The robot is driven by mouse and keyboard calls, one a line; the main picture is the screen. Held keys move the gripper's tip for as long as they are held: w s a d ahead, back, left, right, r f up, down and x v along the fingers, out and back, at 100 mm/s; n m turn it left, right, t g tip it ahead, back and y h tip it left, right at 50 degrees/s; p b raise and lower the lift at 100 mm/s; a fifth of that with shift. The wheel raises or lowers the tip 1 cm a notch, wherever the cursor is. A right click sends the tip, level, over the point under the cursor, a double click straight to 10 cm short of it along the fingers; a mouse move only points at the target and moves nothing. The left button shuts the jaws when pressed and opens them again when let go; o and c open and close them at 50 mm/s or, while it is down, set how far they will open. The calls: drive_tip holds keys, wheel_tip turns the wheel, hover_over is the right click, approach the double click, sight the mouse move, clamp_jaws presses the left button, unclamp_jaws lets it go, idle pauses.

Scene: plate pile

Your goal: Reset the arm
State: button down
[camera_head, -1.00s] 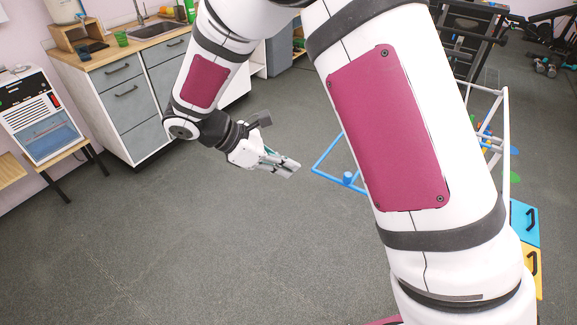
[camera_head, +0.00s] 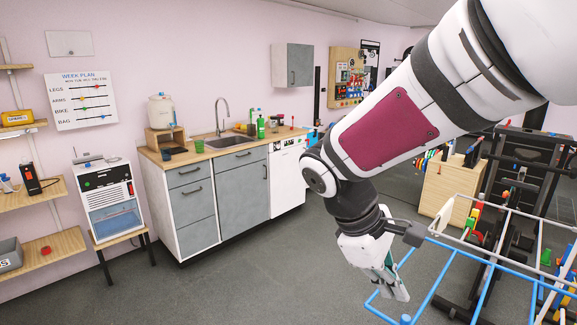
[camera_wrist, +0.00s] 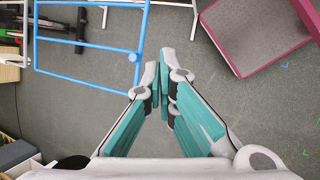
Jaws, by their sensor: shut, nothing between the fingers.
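My gripper (camera_head: 402,292) hangs at the end of my bent white arm, right of the middle in the head view, pointing down over the grey floor. In the wrist view my gripper (camera_wrist: 165,62) shows its teal-padded fingers converging, with nothing between the tips. It is shut and empty. My arm, with its dark red panel, crosses the right side of the head view.
A blue tubular frame (camera_head: 440,283) stands close to my gripper at lower right; it also shows in the wrist view (camera_wrist: 90,46). A dark red-edged panel (camera_wrist: 255,35) lies at upper right there. A kitchen counter (camera_head: 225,147) stands behind. Open floor (camera_head: 235,290) lies left.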

drive_tip(key=s+d+r+m+t+y, duration=0.2)
drive_tip(key=s+r+m+t+y, duration=0.3)
drive_tip(key=s+m, duration=0.5)
drive_tip(key=shift+s+r+t+y, duration=0.3)
drive_tip(key=shift+s+r, duration=0.7)
drive_tip(key=shift+s, duration=0.4)
drive_tip(key=shift+d, duration=0.15)
